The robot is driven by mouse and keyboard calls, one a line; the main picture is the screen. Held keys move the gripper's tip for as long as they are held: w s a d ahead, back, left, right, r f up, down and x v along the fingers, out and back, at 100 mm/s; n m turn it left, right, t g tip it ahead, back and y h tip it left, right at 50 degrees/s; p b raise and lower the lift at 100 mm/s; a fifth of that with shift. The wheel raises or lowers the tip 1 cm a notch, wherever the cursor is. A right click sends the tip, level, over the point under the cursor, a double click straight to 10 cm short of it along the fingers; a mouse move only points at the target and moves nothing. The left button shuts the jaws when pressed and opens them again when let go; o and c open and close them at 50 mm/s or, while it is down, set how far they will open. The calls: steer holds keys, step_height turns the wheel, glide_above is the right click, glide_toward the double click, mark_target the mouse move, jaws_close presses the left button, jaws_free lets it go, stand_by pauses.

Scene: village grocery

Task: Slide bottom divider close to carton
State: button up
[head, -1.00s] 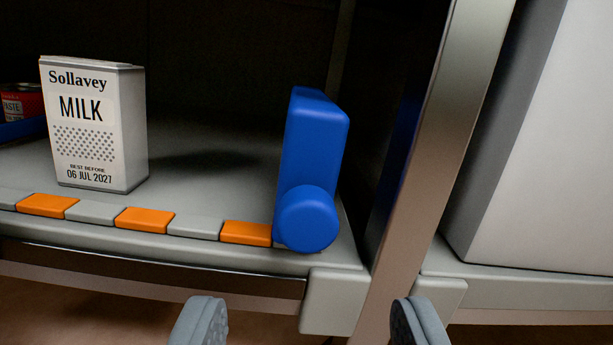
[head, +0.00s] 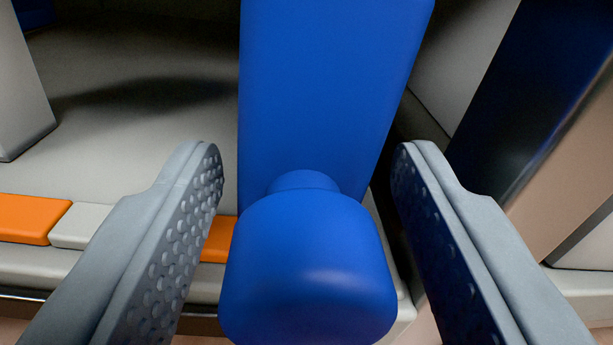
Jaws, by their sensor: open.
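The blue divider (head: 325,90) stands upright on the bottom shelf, with its rounded blue knob (head: 308,270) facing me. My gripper (head: 308,165) is open, one finger on each side of the divider and knob. A gap shows between each finger and the blue surface, so it is not gripped. The milk carton (head: 18,90) stands to the left on the same shelf, and only its lower right part is in view. Bare shelf lies between carton and divider.
The shelf (head: 140,125) has a front edge strip of orange (head: 30,218) and grey blocks. A bit of a blue object shows at the top left.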

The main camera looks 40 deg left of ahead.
jaws_close()
steer(key=s+a, duration=0.7)
steer(key=s, duration=0.2)
steer(key=shift+a, duration=0.1)
jaws_free()
steer(key=shift+s, duration=0.1)
steer(key=v, duration=1.7)
steer(key=shift+s, duration=0.1)
